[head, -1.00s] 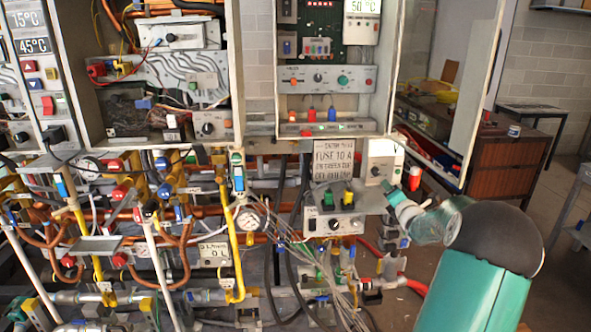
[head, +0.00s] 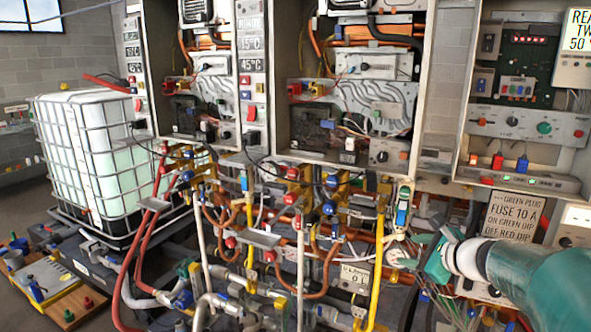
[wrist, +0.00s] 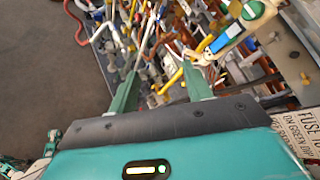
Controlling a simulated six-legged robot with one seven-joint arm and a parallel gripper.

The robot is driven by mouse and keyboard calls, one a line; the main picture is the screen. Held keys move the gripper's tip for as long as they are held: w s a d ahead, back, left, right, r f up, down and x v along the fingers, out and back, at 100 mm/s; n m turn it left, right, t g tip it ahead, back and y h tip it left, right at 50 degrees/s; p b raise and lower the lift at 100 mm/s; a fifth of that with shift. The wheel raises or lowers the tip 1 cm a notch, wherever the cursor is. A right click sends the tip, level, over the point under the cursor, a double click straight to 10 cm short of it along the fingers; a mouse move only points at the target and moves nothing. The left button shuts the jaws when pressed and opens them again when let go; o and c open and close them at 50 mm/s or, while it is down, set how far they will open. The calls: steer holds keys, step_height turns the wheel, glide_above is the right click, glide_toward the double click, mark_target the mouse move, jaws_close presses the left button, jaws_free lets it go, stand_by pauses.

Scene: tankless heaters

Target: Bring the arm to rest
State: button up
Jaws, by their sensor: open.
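My arm (head: 535,280) reaches in from the lower right of the head view, in front of the heater panel. My gripper (head: 425,258) points left, in front of the pipes below the open cabinets. In the wrist view my gripper (wrist: 160,85) has two green fingers spread well apart, with nothing held between them. Beyond the fingers are pipes and a blue-and-white valve part (wrist: 232,37). Whether a fingertip touches any pipe or hose cannot be told.
Open heater cabinets (head: 345,90) stand above several yellow, copper and white pipes (head: 300,250). A sign (head: 512,222) hangs close above my arm. A caged white tank (head: 105,160) stands at left, with a low yellow-edged board (head: 60,300) before it. Grey floor (wrist: 45,60) shows clear in the wrist view.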

steer(key=s+a+f+n+g, duration=0.1)
steer(key=s+a+n+g, duration=0.4)
steer(key=s+a+n, duration=0.9)
steer(key=s+a+f+n+h, duration=0.1)
steer(key=s+n+h, duration=0.1)
steer(key=s+n, duration=0.3)
steer(key=s+f+n+g+h, duration=0.1)
steer(key=s+n+h, duration=0.1)
steer(key=s+n, duration=0.3)
steer(key=shift+s+a+f+n, duration=0.25)
steer(key=shift+s+a+n, duration=0.15)
steer(key=shift+s, duration=0.45)
steer(key=shift+c, duration=0.4)
steer(key=shift+c, duration=1)
steer(key=shift+d, duration=0.15)
